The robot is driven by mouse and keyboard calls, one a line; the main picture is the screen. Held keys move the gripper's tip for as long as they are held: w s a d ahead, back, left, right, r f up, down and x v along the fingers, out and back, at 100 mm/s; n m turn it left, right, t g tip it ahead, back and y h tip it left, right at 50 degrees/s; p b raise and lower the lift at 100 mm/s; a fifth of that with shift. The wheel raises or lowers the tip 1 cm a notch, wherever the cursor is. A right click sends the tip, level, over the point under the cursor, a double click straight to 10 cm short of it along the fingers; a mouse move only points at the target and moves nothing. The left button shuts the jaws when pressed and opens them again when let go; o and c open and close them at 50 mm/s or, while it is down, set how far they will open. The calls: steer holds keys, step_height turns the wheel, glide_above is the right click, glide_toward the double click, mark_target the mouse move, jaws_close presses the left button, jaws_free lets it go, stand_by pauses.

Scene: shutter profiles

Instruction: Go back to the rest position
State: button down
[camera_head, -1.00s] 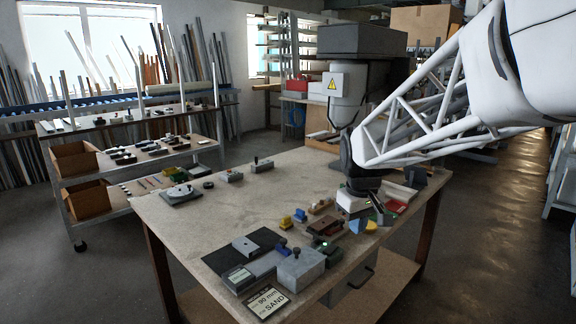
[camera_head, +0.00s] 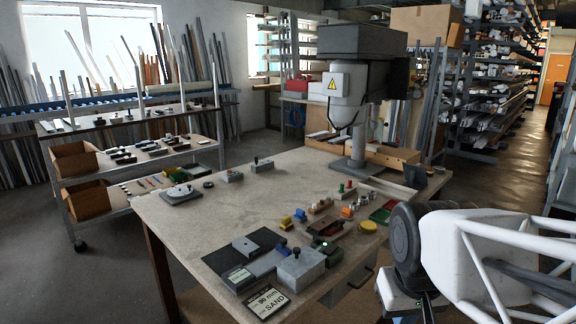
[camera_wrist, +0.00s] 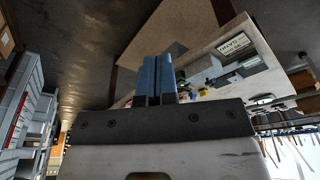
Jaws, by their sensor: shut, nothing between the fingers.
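My gripper (camera_wrist: 157,62) shows in the wrist view as two blue fingers side by side, shut with nothing between them. In the head view my arm is at the lower right, off the right front side of the workbench (camera_head: 262,189). The gripper end points down there and its fingertips are cut off by the bottom edge. The bench top and a printed sign (camera_wrist: 234,44) show beyond the fingers in the wrist view.
A drill press (camera_head: 352,95) stands at the back. A shelved cart (camera_head: 140,150) is at left. Open floor lies behind my arm.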

steer(key=shift+m, duration=0.4)
steer(key=s, duration=0.1)
steer(key=s+f, duration=0.1)
steer(key=s, duration=0.2)
steer(key=shift+d+f, duration=0.1)
steer(key=shift+f, duration=0.15)
steer(key=shift+w, duration=0.1)
steer(key=w+a+r+n, duration=0.1)
steer(key=w+r+n, duration=0.1)
steer(key=w, duration=1)
steer(key=w+r+n, duration=0.2)
steer(key=w, duration=1)
steer(key=w+a+f+n, duration=0.1)
steer(key=w+f, duration=0.2)
steer(key=w, duration=0.5)
steer(key=w+a+f+n, duration=0.2)
steer(key=w+f, duration=0.1)
steer(key=w, duration=0.6)
steer(key=w+a+f+n+g+h, duration=0.1)
steer(key=w+f+n, duration=0.1)
steer(key=w, duration=0.7)
steer(key=shift+w+a+f, duration=0.15)
steer(key=shift+w+f, duration=0.05)
steer(key=shift+f, duration=0.35)
steer(key=shift+f, duration=0.15)
